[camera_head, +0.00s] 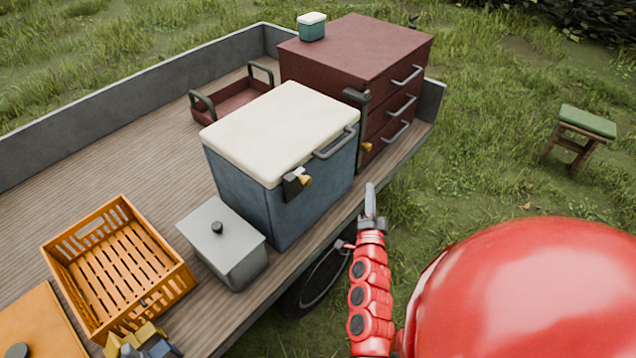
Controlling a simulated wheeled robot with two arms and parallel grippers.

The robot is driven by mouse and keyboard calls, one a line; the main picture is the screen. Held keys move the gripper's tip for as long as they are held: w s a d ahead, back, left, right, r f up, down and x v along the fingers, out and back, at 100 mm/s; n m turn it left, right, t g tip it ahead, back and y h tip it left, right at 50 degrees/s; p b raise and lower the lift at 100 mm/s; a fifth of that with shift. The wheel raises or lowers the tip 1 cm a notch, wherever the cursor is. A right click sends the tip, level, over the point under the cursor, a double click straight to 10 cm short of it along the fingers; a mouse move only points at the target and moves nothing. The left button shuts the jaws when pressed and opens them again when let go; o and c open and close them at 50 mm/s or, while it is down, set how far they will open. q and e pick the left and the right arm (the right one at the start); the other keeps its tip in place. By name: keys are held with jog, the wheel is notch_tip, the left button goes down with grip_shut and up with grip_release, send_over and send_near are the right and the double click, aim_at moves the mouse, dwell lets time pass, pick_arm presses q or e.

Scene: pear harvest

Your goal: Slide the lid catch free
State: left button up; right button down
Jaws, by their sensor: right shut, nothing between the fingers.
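A blue cooler box (265,190) with a cream lid (282,130) stands on the trailer bed. The lid lies closed and has a grey handle at its right front. A dark lid catch with a yellow-orange tab (304,180) sits on the cooler's front face, just under the lid edge. My right gripper (370,190) is shut and empty, pointing up, to the right of the catch and apart from it. It is beside the trailer's near edge. My left gripper is not in view.
A grey lidded box (228,245) and an empty orange crate (176,262) stand left of the cooler. A dark red drawer cabinet (330,75) with a small teal box (312,28) stands behind. A red tray (232,100) lies behind the cooler. A green stool (588,122) stands on grass.

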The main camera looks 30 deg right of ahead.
aim_at(301, 178)
jog(key=w+a+r+t+y, duration=0.1)
jog(key=a+y, duration=0.5)
jog(key=y, duration=0.5)
jog(key=shift+a+m+y+b, duration=0.25)
jog(key=shift+m+y+b, duration=0.15)
jog(key=shift+w+r, duration=0.1)
jog(key=w+a+p, duration=0.3)
jog(key=w+p, duration=0.2)
jog(key=w, duration=0.3)
jog(key=shift+w+a, duration=0.25)
jog(key=shift+w, duration=0.05)
